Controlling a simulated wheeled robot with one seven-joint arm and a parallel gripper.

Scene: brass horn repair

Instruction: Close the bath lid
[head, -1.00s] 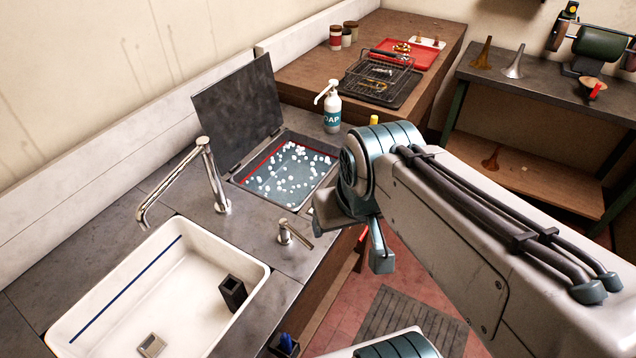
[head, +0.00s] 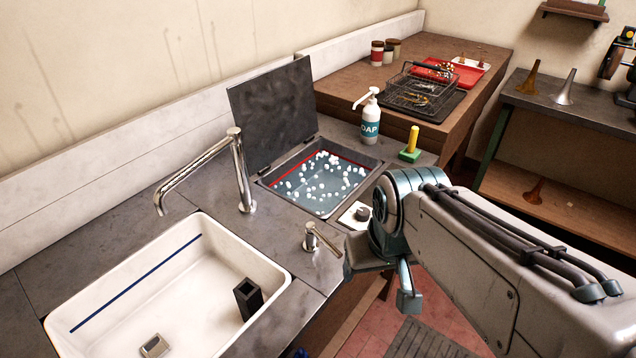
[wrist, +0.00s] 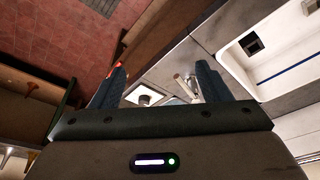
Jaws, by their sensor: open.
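The bath lid (head: 270,115) is a dark grey square panel. It stands up, leaning back toward the wall, hinged at the back edge of the bath. The bath (head: 320,181) is a square basin sunk in the counter, with a red line around its inside and white foam blobs on bluish liquid. My gripper (head: 384,283) is in front of the counter, to the right of and nearer than the bath, well apart from the lid. In the wrist view my gripper (wrist: 165,85) shows two spread fingers with nothing between them.
A tall tap (head: 241,172) stands left of the bath, beside the white sink (head: 268,262). A small tap (head: 318,238) is in front of the bath. A soap bottle (head: 371,124) and a yellow-handled tool on a green base (head: 411,146) stand to its right.

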